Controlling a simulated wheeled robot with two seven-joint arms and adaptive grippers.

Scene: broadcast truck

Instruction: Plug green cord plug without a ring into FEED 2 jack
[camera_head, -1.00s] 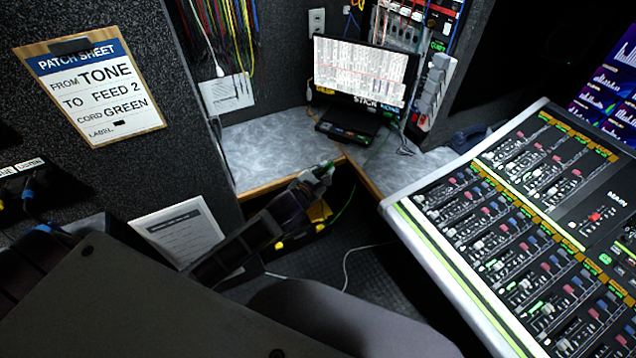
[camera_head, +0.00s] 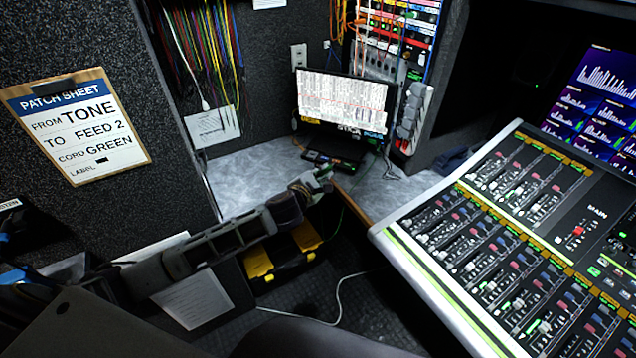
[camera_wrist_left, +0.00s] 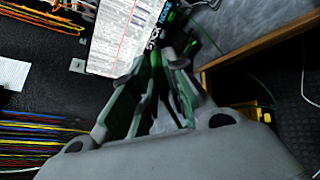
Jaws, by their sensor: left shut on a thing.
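A green cord (camera_head: 347,202) hangs from there below the desk edge. I cannot tell whether this plug has a ring. My right gripper is not in view.
The mixing console (camera_head: 520,235) fills the right. A clipboard patch sheet (camera_head: 80,125) hangs left. A black and yellow toolbox (camera_head: 283,258) sits below the arm. Colored cords (camera_head: 205,50) hang on the back wall.

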